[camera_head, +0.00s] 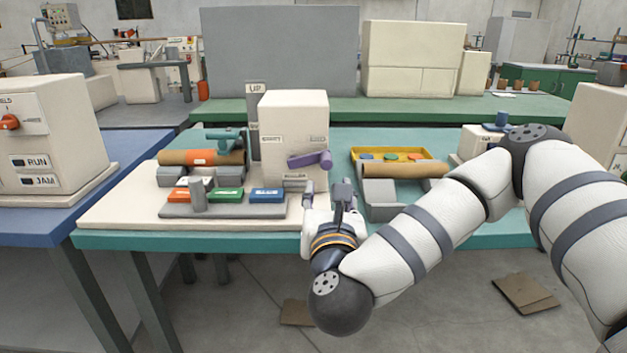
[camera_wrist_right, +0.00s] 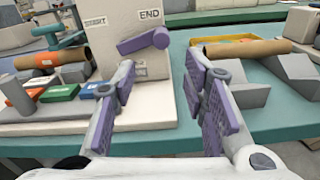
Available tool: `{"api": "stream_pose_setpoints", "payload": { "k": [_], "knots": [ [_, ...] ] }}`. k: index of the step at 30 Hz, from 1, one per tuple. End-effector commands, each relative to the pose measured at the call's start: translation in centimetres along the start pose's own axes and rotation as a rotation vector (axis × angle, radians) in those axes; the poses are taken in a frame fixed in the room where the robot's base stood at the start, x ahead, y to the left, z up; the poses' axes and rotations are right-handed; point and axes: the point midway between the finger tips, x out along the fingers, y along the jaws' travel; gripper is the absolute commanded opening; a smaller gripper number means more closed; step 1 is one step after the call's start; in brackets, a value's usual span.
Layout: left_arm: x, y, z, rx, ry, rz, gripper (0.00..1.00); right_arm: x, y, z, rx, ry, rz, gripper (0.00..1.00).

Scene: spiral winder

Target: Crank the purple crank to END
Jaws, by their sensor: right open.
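The purple crank (camera_head: 307,159) is on the front face of the cream winder box (camera_head: 293,112). In the right wrist view the crank (camera_wrist_right: 143,41) points right and slightly upward, with its knob at the right end. The END label (camera_wrist_right: 149,14) is above it and the START label (camera_wrist_right: 95,22) is to its upper left. My right gripper (camera_head: 325,190) is in front of and below the crank, apart from it. In the right wrist view its fingers (camera_wrist_right: 160,75) are spread and empty, with the crank beyond them. My left gripper is not in view.
Orange, green and blue buttons (camera_head: 225,195) sit on a grey panel left of the crank. A brown tube (camera_head: 202,157) lies behind them. Another brown tube (camera_head: 400,170) rests on grey supports at right, before a yellow tray (camera_head: 355,153). The teal table's front edge (camera_head: 180,241) is clear.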

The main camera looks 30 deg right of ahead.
Motion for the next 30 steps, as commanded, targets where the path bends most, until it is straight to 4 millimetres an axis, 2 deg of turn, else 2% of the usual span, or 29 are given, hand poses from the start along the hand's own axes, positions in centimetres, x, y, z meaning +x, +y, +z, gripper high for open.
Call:
{"api": "stream_pose_setpoints", "payload": {
  "k": [5,12,15,19,26,29,30],
  "knots": [
    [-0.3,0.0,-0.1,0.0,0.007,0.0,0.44,3.2,-0.2,0.6,0.017,-0.012,-0.011,0.4],
    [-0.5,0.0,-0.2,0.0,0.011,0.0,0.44,9.2,-0.1,0.4,0.011,-0.008,-0.006,0.4],
    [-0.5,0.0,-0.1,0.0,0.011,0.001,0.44,10.7,-0.1,0.3,0.011,-0.007,-0.004,0.4],
    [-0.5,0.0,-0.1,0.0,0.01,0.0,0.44,11.7,0.0,0.3,0.011,-0.004,-0.002,0.4],
    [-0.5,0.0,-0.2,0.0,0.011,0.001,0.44,11.9,0.0,0.2,0.01,-0.004,-0.002,0.4],
    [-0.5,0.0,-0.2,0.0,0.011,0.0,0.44,11.9,0.0,0.2,0.01,-0.004,-0.001,0.22],
    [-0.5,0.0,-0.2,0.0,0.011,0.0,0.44,11.9,0.0,0.2,0.01,-0.004,-0.001,0.13]
  ]
}}
